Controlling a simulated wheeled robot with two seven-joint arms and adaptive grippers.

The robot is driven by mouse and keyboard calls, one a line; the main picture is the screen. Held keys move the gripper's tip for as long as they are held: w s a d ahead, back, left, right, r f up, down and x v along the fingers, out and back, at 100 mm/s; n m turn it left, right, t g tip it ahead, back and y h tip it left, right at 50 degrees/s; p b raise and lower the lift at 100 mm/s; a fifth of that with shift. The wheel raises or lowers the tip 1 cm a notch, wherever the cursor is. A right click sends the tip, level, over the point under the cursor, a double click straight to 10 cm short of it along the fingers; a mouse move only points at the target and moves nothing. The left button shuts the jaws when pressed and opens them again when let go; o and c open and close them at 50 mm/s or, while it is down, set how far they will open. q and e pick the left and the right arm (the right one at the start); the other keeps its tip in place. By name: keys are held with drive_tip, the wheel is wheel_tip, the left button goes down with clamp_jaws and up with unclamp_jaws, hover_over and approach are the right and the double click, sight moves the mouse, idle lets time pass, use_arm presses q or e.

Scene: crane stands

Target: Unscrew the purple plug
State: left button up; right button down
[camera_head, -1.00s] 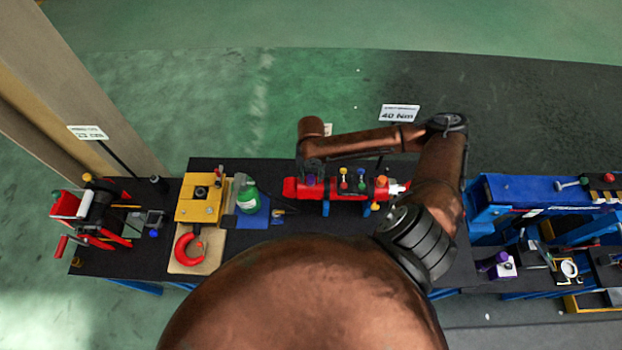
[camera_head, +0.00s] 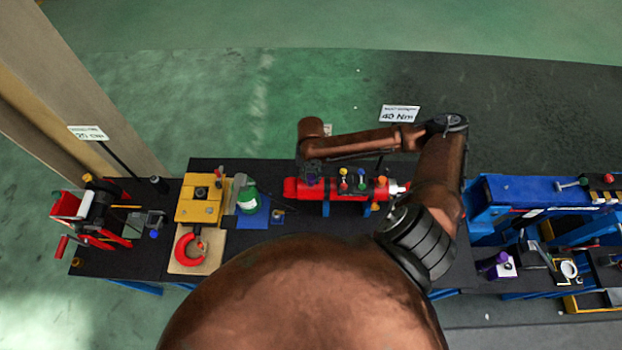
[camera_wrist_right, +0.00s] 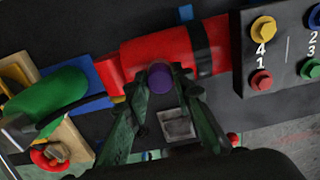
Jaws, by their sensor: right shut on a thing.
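The purple plug (camera_head: 310,182) sits at the left part of the red cylinder (camera_head: 345,190) on the black bench. In the right wrist view the round top of the purple plug (camera_wrist_right: 160,78) shows between the fingertips, over the red body (camera_wrist_right: 190,50). My right gripper (camera_wrist_right: 160,88) is shut on the purple plug, with one finger on each side. In the head view this gripper (camera_head: 309,174) reaches down from above and partly covers the plug. The plug's lower part and thread are hidden. My left gripper is not in view.
A blue stand (camera_head: 530,195) is at the right.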

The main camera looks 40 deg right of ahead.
drive_tip(key=shift+r, duration=0.1)
idle(0.3)
drive_tip(key=shift+r+n+p, duration=0.15)
drive_tip(key=shift+n+p, duration=0.55)
drive_tip(key=shift+n, duration=0.2)
drive_tip(key=n+p, duration=0.1)
drive_tip(key=n, duration=0.1)
drive_tip(key=shift+n, duration=0.3)
drive_tip(key=shift+w+n, duration=0.1)
drive_tip(key=shift+n, duration=0.3)
drive_tip(key=n+p, duration=0.1)
drive_tip(key=n, duration=0.2)
drive_tip(key=shift+d+p, duration=0.1)
drive_tip(key=shift+p, duration=0.25)
drive_tip(key=shift+n, duration=1.1)
